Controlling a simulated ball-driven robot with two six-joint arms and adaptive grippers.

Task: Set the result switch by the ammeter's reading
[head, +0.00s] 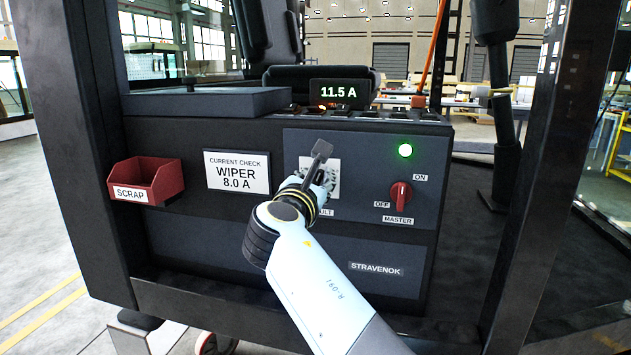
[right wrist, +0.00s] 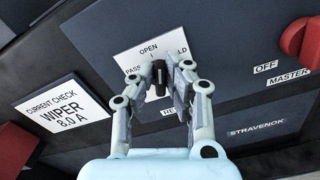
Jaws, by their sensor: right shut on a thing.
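The ammeter display (head: 339,92) on top of the console reads 11.5 A. A white card (head: 237,172) reads "CURRENT CHECK WIPER 8.0 A"; it also shows in the right wrist view (right wrist: 62,115). The result switch has a black knob (right wrist: 159,83) on a white plate (right wrist: 130,60). The plate shows "OPEN" at the top, "PASS" at left and a partly hidden word ending "LD" at right. My right gripper (right wrist: 161,72) is shut on this knob, with a finger on each side. I cannot tell its exact pointing. In the head view my right gripper (head: 318,185) covers most of the plate.
The red master switch (head: 401,195) is right of the result switch, under a lit green lamp (head: 405,151). A red scrap bin (head: 146,181) hangs at left. Dark cab posts (head: 548,170) flank the console. A row of small switches (head: 385,113) lines its top edge.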

